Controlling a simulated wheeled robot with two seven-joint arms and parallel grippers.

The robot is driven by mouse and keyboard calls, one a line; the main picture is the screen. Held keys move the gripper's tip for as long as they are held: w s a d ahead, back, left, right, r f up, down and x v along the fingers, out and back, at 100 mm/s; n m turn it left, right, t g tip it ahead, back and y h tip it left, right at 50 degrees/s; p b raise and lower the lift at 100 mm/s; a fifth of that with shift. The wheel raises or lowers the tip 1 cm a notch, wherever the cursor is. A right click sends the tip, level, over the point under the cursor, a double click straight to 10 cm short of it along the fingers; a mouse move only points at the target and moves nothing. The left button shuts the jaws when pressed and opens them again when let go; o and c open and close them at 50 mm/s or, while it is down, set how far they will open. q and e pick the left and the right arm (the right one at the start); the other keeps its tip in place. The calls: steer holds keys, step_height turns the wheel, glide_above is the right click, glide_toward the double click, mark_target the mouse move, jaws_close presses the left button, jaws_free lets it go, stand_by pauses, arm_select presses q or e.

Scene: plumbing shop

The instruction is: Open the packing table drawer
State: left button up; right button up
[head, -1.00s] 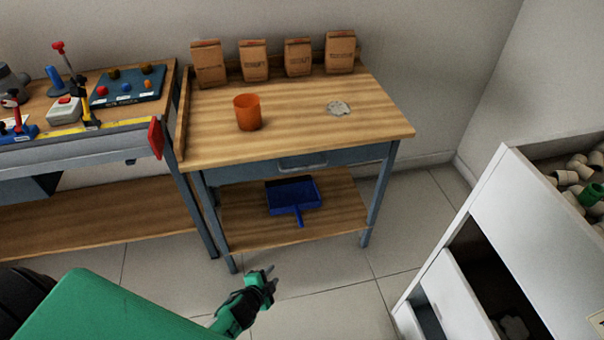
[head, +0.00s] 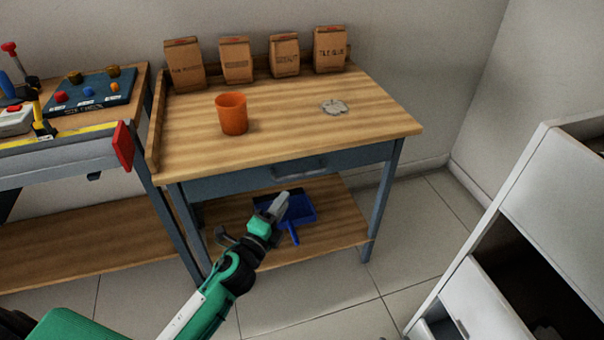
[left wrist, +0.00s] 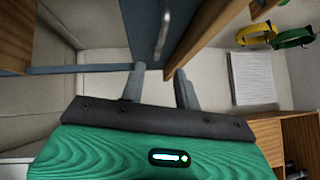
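The packing table (head: 385,120) has a wooden top and blue-grey frame. Its drawer (head: 240,180) looks shut, with the front flush under the top. A grey bar handle (head: 300,168) sits on the drawer front. In the left wrist view the handle (left wrist: 163,35) stands upright in the picture, ahead of the fingertips and between their lines. My left gripper (head: 262,215) is below and in front of the drawer. In the left wrist view the gripper (left wrist: 159,82) is open, its fingers apart with nothing between them. My right gripper is out of view.
On the table stand an orange cup (head: 232,114), several brown paper bags (head: 236,60) and a grey lump (head: 334,107). A blue dustpan (head: 300,207) lies on the lower shelf. A workbench (head: 60,160) adjoins at left; a white cabinet (head: 540,190) stands at right.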

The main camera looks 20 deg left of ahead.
mark_target(302, 173)
arm_select(q)
steer(key=x, duration=1.1)
steer(key=shift+w, duration=0.15)
steer(key=shift+c, duration=0.4)
jaws_close()
